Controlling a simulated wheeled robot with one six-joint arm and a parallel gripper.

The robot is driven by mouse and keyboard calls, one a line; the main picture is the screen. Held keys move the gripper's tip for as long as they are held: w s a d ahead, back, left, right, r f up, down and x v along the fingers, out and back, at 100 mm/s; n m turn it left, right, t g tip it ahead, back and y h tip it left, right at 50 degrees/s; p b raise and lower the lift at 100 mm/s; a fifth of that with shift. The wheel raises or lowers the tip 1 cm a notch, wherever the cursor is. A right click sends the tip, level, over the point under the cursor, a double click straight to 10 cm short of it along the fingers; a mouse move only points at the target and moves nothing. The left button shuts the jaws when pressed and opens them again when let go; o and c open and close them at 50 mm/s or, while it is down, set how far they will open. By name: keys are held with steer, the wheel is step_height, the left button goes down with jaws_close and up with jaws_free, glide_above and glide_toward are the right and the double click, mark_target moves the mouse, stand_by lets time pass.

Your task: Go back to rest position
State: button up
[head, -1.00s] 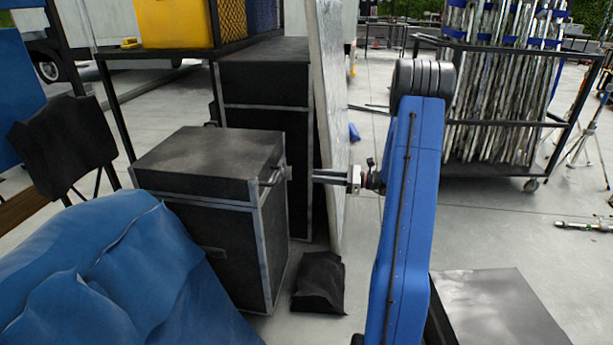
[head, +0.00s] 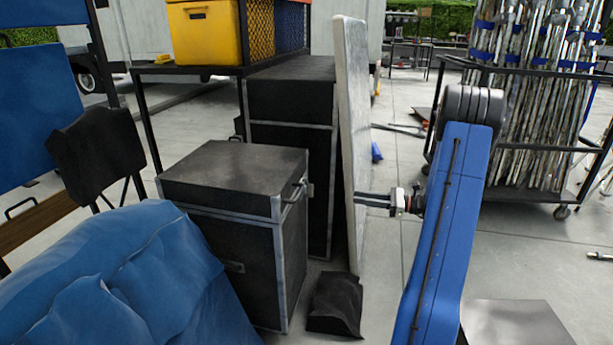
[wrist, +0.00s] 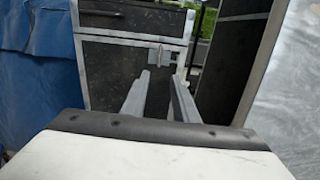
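My gripper (head: 357,199) is empty and held out level to the left at the end of my blue arm. In the wrist view, its two grey fingers (wrist: 163,76) are apart with nothing between them. The black case with metal edges (head: 228,215) stands left of the gripper, its lid down. A metal latch or handle (head: 301,186) is on its right side, apart from the fingertips by a clear gap. In the wrist view the latch (wrist: 162,57) shows beyond the fingers.
A pale upright panel (head: 350,120) stands close behind the fingertips. A black bag (head: 335,303) lies on the floor below. A blue cover (head: 115,280) is at front left. A pole cart (head: 535,110) stands behind right.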

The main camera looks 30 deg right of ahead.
steer(key=shift+a, duration=0.1)
steer(key=s+a+r+n+g+h, duration=0.1)
steer(key=s+a+r+n+g, duration=0.25)
steer(key=a, duration=0.55)
steer(key=s+a+r+n+g+h, duration=0.1)
steer(key=s+a+r+n+g, duration=0.2)
steer(key=a, duration=0.6)
steer(key=s+a+r+n+g+h, duration=0.1)
steer(key=s+a+r+n+g, duration=0.1)
steer(key=s+a+n+g, duration=0.45)
steer(key=s+a+r+n+t+h, duration=0.1)
steer(key=s+a+n+t+h, duration=0.2)
steer(key=s, duration=0.7)
steer(key=s+a+r+n+t+h, duration=0.2)
steer(key=s+a+n+h, duration=0.2)
steer(key=s+n+h, duration=0.3)
steer(key=shift+s+a+n+t, duration=0.15)
steer(key=shift+s+n+t, duration=0.25)
steer(key=shift+s+n, duration=1.35)
steer(key=shift+o, duration=0.3)
steer(key=shift+w, duration=0.1)
